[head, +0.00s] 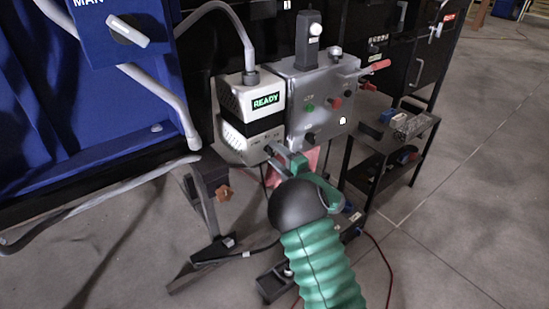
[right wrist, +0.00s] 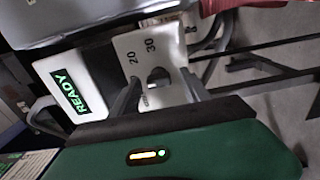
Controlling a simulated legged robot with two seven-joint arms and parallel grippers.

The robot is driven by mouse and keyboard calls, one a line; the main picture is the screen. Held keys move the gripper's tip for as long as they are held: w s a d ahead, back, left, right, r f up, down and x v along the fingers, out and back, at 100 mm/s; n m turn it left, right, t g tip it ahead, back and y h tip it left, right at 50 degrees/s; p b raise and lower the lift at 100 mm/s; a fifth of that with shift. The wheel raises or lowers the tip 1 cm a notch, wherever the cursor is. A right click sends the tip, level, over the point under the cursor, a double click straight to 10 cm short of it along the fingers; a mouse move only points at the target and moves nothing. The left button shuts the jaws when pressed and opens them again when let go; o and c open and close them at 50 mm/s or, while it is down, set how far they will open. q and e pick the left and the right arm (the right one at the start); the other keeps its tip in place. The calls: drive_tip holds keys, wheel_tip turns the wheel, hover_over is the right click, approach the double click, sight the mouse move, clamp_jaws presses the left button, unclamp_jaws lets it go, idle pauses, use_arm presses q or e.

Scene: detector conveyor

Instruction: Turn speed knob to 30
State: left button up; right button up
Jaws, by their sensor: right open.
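The speed unit (head: 262,105) is a white box with a green READY display (head: 265,101), and its lower front faces my right gripper (head: 279,154). In the right wrist view the unit's white dial plate (right wrist: 140,45) carries the marks 20 and 30. The dark speed knob (right wrist: 157,76) sits on that plate between the two open fingers of my right gripper (right wrist: 161,82). I cannot tell whether the fingers touch the knob, nor where it points. In the head view the gripper hides the knob. My left gripper is in neither view.
A grey control box (head: 318,100) with buttons and a red-handled lever (head: 375,67) adjoins the unit on the right. A blue panel (head: 122,32) with a switch hangs at upper left. A black shelf cart (head: 388,145) stands at right. Open floor (head: 450,210) lies beyond it.

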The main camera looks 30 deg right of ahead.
drive_tip(key=shift+w, duration=0.3)
drive_tip(key=shift+c, duration=0.3)
clamp_jaws()
